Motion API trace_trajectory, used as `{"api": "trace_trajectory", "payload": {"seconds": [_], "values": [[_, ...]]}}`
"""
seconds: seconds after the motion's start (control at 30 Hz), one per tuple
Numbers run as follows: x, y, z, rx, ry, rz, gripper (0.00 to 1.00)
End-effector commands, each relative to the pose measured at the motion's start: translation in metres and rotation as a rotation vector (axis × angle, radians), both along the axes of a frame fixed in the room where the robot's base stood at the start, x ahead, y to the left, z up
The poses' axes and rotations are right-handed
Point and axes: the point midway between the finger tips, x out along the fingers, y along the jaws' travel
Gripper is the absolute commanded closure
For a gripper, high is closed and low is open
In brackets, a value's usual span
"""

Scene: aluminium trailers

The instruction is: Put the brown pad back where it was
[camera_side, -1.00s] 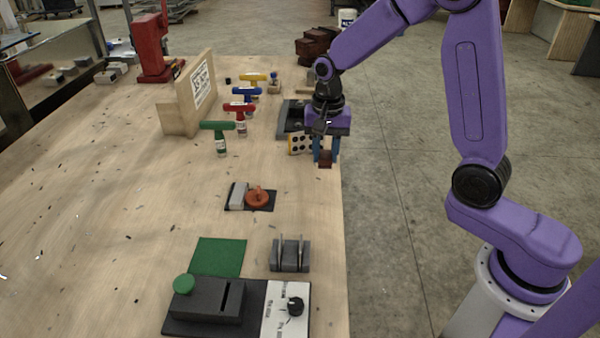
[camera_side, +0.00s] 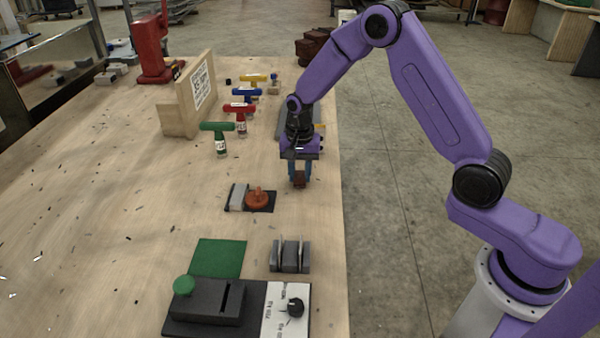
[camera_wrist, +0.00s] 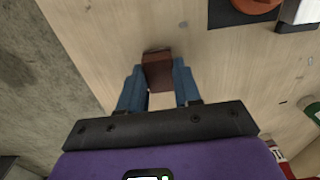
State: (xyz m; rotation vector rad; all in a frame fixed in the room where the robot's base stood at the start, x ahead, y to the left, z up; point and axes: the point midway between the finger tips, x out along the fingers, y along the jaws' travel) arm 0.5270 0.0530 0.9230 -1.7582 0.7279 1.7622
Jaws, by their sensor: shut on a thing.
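The brown pad (camera_wrist: 157,70) is a small block between the two blue fingers of my gripper (camera_wrist: 158,88) in the wrist view. My gripper is shut on it. In the side view my gripper (camera_side: 299,178) is over the right part of the wooden table, with the brown pad (camera_side: 299,180) low between its fingertips. I cannot tell whether the pad touches the table. My gripper is behind and to the right of a black plate with an orange knob (camera_side: 257,198).
A grey slotted block (camera_side: 290,256), a green mat (camera_side: 219,257) and a dark device with a green button (camera_side: 206,300) lie nearer the camera. Several T-handled bottles (camera_side: 221,140) stand left of my arm. The table (camera_side: 110,220) is mostly clear on the left; its right edge is close to my gripper.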

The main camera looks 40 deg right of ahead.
Motion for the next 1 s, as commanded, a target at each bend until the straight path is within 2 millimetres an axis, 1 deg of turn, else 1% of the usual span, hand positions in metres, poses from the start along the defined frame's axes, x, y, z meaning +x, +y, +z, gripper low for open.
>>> {"api": "trace_trajectory", "payload": {"seconds": [0.07, 0.3, 0.43, 0.47, 0.5, 0.53, 0.83, 0.93, 1.0], "values": [[0.000, 0.000, -0.003, 0.000, 0.000, 0.000, 0.96], [0.000, 0.000, -0.003, 0.000, 0.000, 0.000, 0.96], [0.000, 0.000, -0.007, 0.000, 0.000, 0.000, 0.96], [0.000, 0.000, -0.007, 0.000, 0.000, 0.000, 0.61], [0.000, 0.000, -0.006, 0.000, 0.000, 0.000, 0.48], [0.000, 0.000, -0.006, 0.000, 0.000, 0.000, 0.42], [0.000, 0.000, -0.005, 0.001, -0.001, 0.000, 0.42], [0.000, 0.000, 0.001, 0.001, -0.002, 0.000, 0.42], [0.001, 0.000, 0.009, 0.001, -0.004, 0.000, 0.42]]}}
